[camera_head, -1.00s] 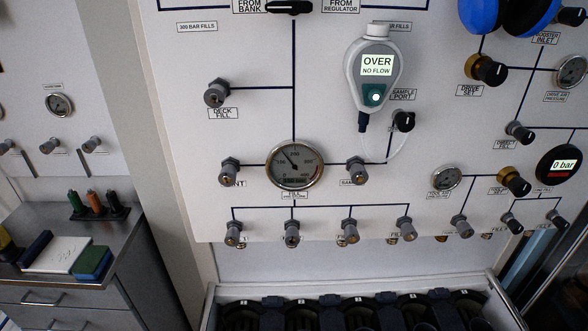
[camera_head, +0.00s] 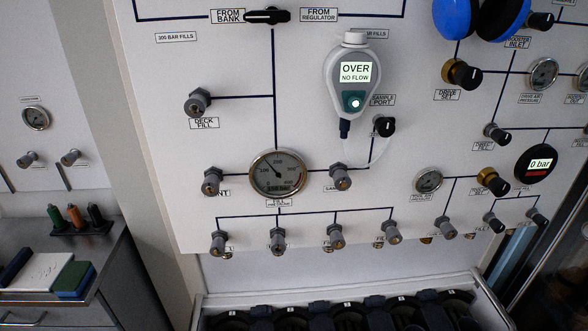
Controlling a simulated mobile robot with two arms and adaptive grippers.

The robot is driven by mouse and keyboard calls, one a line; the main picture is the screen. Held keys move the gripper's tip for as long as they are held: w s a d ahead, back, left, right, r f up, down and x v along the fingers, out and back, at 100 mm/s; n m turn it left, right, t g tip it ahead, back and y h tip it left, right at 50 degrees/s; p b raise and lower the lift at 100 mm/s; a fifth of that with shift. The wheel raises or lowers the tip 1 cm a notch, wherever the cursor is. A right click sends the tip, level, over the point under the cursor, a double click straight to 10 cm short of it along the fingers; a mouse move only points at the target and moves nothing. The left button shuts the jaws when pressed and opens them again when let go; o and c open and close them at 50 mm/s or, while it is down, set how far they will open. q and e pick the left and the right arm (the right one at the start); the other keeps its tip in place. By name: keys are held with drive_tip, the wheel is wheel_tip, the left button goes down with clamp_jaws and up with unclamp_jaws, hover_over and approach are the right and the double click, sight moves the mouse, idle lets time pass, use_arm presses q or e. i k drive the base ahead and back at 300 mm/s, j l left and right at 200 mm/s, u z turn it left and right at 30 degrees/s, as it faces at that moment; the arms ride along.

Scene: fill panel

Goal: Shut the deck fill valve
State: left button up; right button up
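The deck fill valve (camera_head: 197,102) is a grey knob on the white panel (camera_head: 160,140), at the upper left of the piping lines. Its label, "DECK FILL" (camera_head: 204,123), is just below it. A dark line runs right from it to the vertical line above the round pressure gauge (camera_head: 278,174). I cannot tell from the knob whether the valve is open or shut. Neither of my grippers shows in the head view.
A white handheld meter (camera_head: 352,80) reading "OVER NO FLOW" hangs on the panel, its tube running to the sample port knob (camera_head: 384,126). Several similar valve knobs line the panel's lower part. A metal bench (camera_head: 100,262) stands at left, an open-topped case (camera_head: 215,300) below.

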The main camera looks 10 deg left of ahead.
sight(195, 108)
drive_tip(key=u, duration=0.85)
drive_tip(key=j+z, duration=0.25)
drive_tip(key=j, duration=0.25)
